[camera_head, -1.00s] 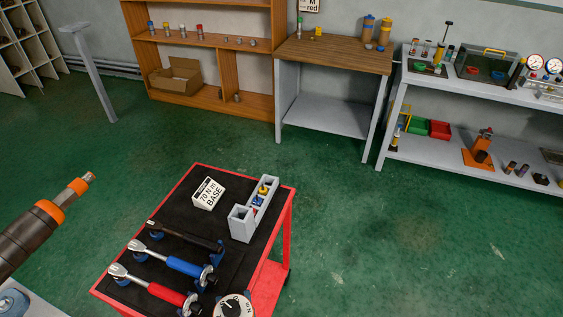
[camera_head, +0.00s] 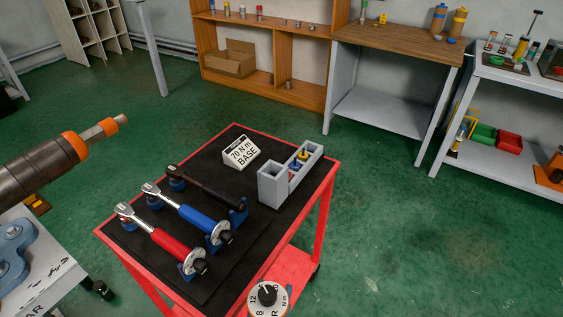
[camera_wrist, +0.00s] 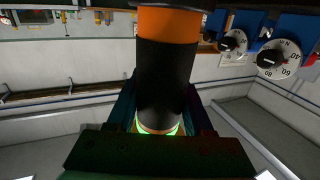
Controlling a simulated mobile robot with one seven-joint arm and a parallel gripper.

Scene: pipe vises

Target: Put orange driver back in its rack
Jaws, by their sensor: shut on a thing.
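The orange driver (camera_head: 75,152) juts in from the left edge of the head view. It has a dark grip, an orange collar and a metal tip pointing right and slightly up. In the wrist view its black grip (camera_wrist: 165,80) and orange collar fill the middle. My gripper (camera_wrist: 160,118) is shut around the lower part of the grip; the jaws are partly dark. I cannot tell for sure which holder is the driver's rack. A grey compartmented holder (camera_head: 273,190) with small yellow, blue and red pieces stands on the red cart, apart from the driver.
A bench with blue parts (camera_head: 14,250) is at lower left. A wooden table (camera_head: 398,45) and grey shelves (camera_head: 500,88) stand behind open green floor.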

